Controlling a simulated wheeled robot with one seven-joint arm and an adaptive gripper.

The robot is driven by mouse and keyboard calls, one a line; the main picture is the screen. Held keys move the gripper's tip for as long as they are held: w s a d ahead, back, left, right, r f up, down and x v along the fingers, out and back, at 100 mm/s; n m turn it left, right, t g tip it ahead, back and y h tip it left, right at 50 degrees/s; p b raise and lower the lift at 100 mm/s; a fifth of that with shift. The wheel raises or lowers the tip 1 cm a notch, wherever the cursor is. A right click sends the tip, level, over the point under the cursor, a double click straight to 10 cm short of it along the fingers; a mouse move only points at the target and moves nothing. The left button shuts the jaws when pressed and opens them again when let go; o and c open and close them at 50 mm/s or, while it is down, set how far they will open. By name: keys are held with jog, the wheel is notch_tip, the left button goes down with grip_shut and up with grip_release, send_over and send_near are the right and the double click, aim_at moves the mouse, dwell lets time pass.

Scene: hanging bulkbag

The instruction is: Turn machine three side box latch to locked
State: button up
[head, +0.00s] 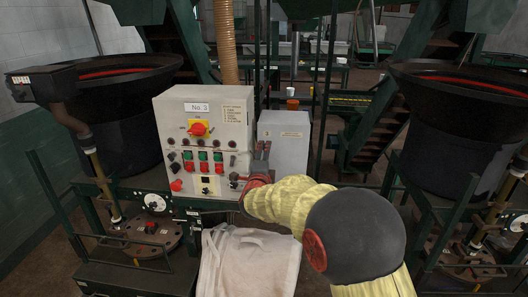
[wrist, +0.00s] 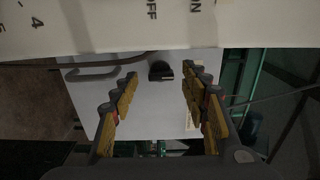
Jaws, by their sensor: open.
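The grey side box (head: 284,140) stands just right of the beige No. 3 control cabinet (head: 205,106). In the wrist view the side box's pale face (wrist: 125,95) fills the middle. A small dark latch (wrist: 160,70) sits on that face, and I cannot tell its setting. My gripper (wrist: 160,77) is open and empty, its fingertips on either side of the latch in the picture. I cannot tell how far the fingertips are from the face. In the head view my gripper (head: 261,156) is partly hidden by my arm, in front of the gap between cabinet and box.
A grey bar handle (wrist: 97,72) is on the pale face, left of the latch. The cabinet carries buttons and a red knob (head: 198,128). A white bulk bag (head: 248,262) hangs below my arm. Dark hoppers (head: 115,120) (head: 455,125) stand on both sides.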

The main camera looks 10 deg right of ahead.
jog(key=shift+x, duration=1.05)
jog(key=shift+c, duration=1)
jog(key=c, duration=0.9)
